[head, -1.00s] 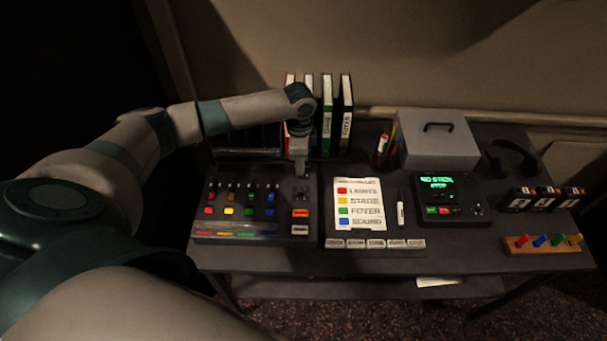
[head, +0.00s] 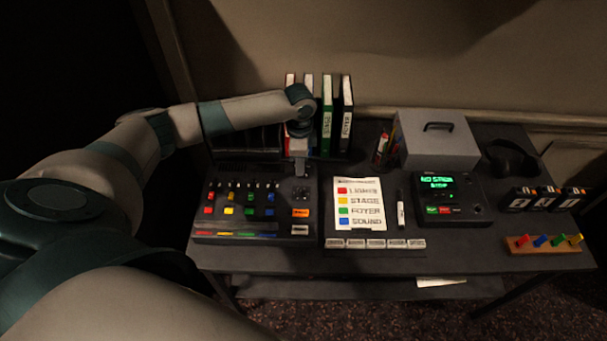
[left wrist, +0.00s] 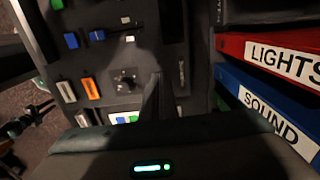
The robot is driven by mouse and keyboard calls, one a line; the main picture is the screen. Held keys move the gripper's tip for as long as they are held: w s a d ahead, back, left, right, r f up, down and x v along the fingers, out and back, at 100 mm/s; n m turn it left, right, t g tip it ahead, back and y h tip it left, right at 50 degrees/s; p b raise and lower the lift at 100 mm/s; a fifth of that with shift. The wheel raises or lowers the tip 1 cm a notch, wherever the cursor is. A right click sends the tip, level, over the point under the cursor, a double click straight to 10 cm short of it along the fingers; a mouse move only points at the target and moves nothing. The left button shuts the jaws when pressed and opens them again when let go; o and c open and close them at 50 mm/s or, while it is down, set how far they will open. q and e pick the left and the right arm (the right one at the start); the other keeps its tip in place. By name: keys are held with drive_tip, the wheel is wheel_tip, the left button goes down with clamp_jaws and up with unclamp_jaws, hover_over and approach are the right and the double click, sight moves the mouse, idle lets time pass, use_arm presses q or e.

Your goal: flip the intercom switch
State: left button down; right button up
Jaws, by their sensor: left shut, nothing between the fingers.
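The mixing desk (head: 240,237) stands at the left of the table, with rows of coloured buttons and faders. A small toggle switch (head: 301,193) sits at its upper right, above an orange button; I cannot read a label for it. In the left wrist view the switch (left wrist: 126,80) shows as a short metal lever on a dark plate. My left gripper (head: 301,172) is shut and empty, just behind the switch towards the binders. In the left wrist view its finger (left wrist: 151,98) is close beside the switch; I cannot tell whether they touch. My right gripper is not in view.
Upright binders (head: 327,115) stand close behind my left gripper. A cue card (head: 358,204), a marker (head: 401,212) and a box with a green display (head: 452,205) lie to the right. A grey lidded box (head: 437,145) stands at the back.

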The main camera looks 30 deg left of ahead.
use_arm(q)
drive_tip(key=shift+f, duration=0.45)
drive_tip(key=shift+r, duration=0.15)
wheel_tip(320, 180, up, 7)
drive_tip(key=p, duration=0.7)
idle(0.5)
idle(0.5)
